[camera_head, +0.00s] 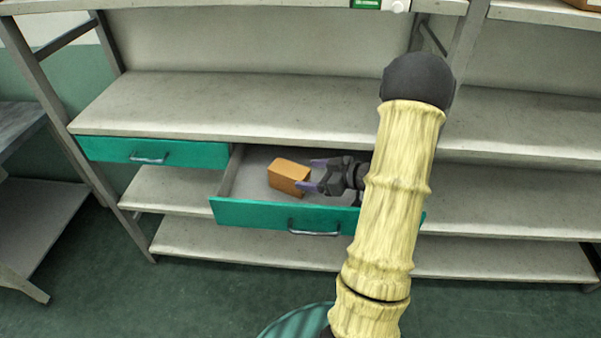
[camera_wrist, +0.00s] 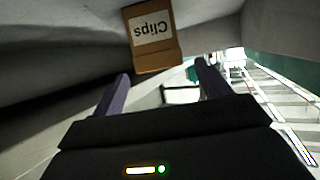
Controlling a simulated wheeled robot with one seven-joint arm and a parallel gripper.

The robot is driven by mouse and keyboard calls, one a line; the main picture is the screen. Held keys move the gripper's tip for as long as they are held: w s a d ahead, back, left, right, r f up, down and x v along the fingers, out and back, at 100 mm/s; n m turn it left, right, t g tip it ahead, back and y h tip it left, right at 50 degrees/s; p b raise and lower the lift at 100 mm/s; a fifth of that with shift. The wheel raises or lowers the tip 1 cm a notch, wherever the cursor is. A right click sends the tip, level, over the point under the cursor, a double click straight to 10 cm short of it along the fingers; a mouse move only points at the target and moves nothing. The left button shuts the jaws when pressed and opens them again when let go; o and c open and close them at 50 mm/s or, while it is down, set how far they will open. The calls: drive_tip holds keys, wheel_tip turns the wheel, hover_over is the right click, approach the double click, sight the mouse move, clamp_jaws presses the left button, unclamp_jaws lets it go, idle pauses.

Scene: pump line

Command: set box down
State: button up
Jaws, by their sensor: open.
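A small brown box (camera_head: 288,177) rests inside the open teal-fronted drawer (camera_head: 260,213) of the shelf unit. In the wrist view the box (camera_wrist: 152,57) shows a white label reading "Clips", upside down, beyond my fingertips. My gripper (camera_head: 314,174) is over the drawer, just right of the box, with its fingers pointing left towards it. The fingers (camera_wrist: 164,82) are apart and nothing is between them. Part of the drawer's right side is hidden behind my arm.
A shut teal drawer (camera_head: 150,152) is to the left under the same shelf board (camera_head: 230,105). The board overhangs the back of the open drawer. Another grey unit (camera_head: 40,210) stands at far left. A green-and-white item (camera_head: 366,4) is on the top shelf.

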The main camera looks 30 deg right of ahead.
drive_tip(key=shift+s+d+r, duration=0.25)
drive_tip(key=shift+s+d, duration=0.1)
drive_tip(key=shift+s, duration=0.2)
drive_tip(key=shift+r, duration=0.1)
